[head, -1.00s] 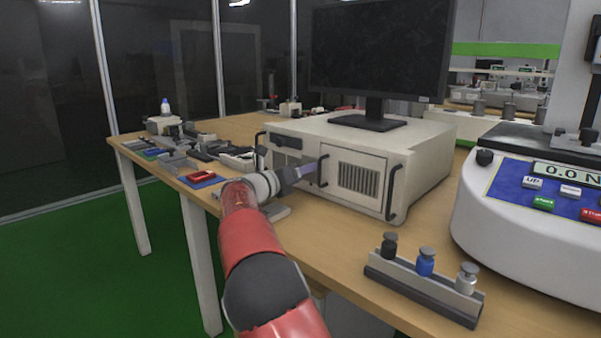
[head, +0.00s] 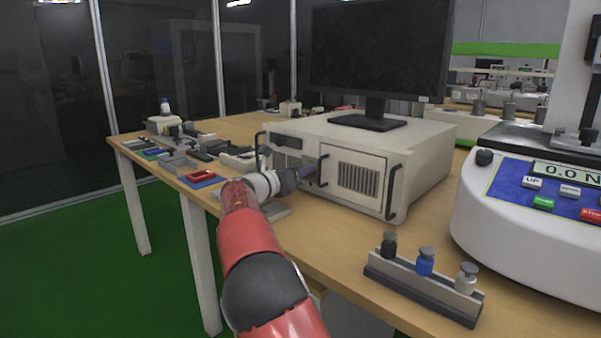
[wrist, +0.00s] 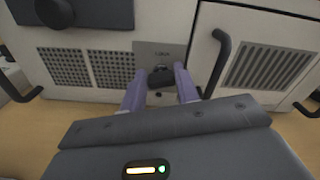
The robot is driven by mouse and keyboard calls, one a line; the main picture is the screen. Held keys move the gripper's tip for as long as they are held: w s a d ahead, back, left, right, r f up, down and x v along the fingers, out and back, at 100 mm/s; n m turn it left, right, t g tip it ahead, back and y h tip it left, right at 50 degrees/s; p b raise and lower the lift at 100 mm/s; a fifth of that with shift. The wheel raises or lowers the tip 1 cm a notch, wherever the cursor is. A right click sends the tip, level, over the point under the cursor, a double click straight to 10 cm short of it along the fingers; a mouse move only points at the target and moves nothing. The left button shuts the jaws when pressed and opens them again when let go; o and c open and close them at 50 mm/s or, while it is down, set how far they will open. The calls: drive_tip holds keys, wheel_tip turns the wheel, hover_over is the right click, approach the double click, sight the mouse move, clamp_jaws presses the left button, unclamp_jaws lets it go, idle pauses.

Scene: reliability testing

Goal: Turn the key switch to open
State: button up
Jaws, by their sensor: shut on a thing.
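The key switch (wrist: 161,76) is a dark knob on a small grey plate on the front of the beige computer case (wrist: 85,25), in the wrist view. My gripper (wrist: 160,84) has its two purple fingers on either side of the knob, shut on it. In the head view my gripper (head: 312,170) is at the case front, left of the vented door (head: 352,180). There the arm and gripper hide the key switch. Its exact turned angle is hard to tell.
A dark handle (wrist: 219,60) stands out close to the right finger. A black monitor (head: 380,50) stands on the case. A rack of small weights (head: 425,285) and a white test machine (head: 530,230) are to the right. Small parts lie on the bench at left.

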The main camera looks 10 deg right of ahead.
drive_tip(key=shift+m+b, duration=0.3)
drive_tip(key=shift+m, duration=1.5)
drive_tip(key=o, duration=1)
drive_tip(key=shift+s, duration=0.1)
drive_tip(key=shift+b+v, duration=0.3)
drive_tip(key=shift+v, duration=3.55)
